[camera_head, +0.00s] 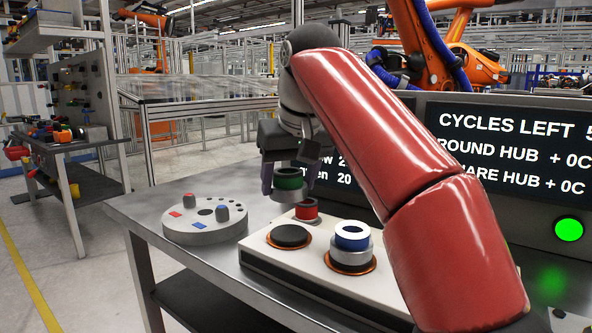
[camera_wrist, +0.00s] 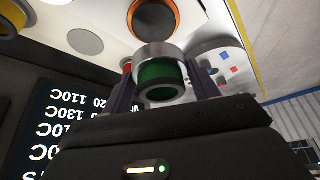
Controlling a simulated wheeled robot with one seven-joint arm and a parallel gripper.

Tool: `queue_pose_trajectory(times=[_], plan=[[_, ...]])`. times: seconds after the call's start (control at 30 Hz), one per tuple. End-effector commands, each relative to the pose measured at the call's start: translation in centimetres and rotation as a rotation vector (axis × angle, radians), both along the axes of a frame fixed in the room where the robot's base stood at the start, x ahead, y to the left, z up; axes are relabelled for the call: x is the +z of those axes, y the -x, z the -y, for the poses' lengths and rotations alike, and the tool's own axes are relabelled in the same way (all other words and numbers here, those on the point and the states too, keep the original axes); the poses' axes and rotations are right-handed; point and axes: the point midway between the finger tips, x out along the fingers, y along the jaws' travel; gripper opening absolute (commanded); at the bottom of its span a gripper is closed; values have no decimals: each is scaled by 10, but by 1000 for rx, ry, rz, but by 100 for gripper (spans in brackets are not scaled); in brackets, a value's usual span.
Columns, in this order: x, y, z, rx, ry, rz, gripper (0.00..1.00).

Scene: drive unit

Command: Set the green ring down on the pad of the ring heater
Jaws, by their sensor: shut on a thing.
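The green ring (camera_head: 289,182) is a green band with a silver-grey part; it also shows in the wrist view (camera_wrist: 160,82). My gripper (camera_head: 287,184) is shut on it, one finger on each side, and holds it in the air. The ring heater (camera_head: 262,257) is a low cream-white box on the bench. Its bare dark pad (camera_head: 290,236) with an orange rim is below and near the held ring, and it shows at the top of the wrist view (camera_wrist: 155,16). A second orange-rimmed pad (camera_head: 354,266) bears a silver ring with a blue band (camera_head: 352,240).
A red piece (camera_head: 307,209) stands behind the bare pad. A round grey plate (camera_head: 205,229) with red and blue markings and pegs is at the left of the bench (camera_head: 150,212). A dark display panel (camera_head: 510,155) stands behind right. My red arm hides the heater's right part.

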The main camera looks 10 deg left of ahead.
Motion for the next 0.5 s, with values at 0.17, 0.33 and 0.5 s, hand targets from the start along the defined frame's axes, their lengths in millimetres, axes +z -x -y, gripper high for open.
queue_pose_trajectory(times=[0.17, 0.33, 0.5], plan=[[-12, 1, 1, 0, 2, 1, 24], [-35, 1, 1, 0, 1, 1, 23], [-49, 1, 1, -1, -1, 2, 23]])
